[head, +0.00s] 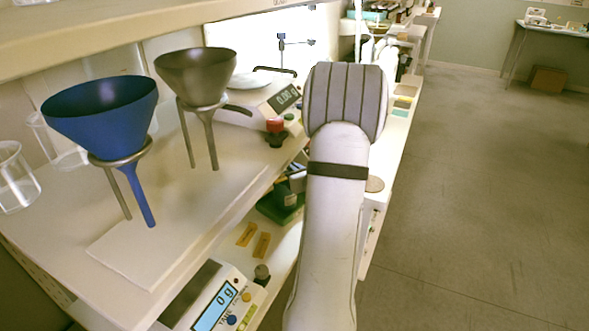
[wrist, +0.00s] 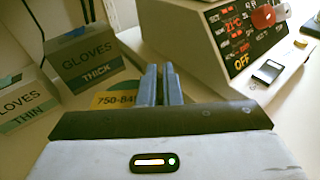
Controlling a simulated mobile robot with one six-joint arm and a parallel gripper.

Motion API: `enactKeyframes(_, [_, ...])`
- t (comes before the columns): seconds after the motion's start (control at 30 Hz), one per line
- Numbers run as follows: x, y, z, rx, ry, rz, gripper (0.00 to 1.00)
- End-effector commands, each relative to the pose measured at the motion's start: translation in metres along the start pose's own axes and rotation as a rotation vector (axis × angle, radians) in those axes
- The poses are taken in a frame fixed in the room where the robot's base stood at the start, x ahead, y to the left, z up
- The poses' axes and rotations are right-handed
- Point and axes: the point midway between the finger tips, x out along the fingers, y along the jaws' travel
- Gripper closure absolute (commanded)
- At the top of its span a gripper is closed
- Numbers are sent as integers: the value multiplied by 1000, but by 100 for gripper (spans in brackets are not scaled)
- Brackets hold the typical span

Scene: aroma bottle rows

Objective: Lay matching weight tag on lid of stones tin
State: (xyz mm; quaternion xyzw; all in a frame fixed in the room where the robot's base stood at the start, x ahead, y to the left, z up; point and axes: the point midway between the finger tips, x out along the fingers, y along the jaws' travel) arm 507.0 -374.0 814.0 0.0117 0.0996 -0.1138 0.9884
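My gripper (wrist: 160,75) shows in the wrist view with its two blue-grey fingers almost together. I see nothing between them. A yellow tag (wrist: 115,100) printed "750-84…" lies just left of the fingers, its right end hidden behind them. In the head view my arm covers the gripper. Two orange-yellow tags (head: 254,240) lie on the lower surface left of my arm. I cannot make out a stones tin or its lid in either view.
A scale (head: 216,303) reading 0 g stands at the lower left. Blue (head: 100,112) and grey (head: 196,75) funnels stand on the raised shelf. In the wrist view, glove boxes (wrist: 85,60) stand left and a display unit (wrist: 215,45) right.

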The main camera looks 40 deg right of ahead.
Motion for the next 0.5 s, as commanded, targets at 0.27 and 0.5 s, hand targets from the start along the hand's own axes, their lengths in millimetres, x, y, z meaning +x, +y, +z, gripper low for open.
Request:
enactKeyframes(0.27, [0, -1, 0, 0, 0, -1, 75])
enactKeyframes(0.5, [-1, -1, 2, 0, 0, -1, 75])
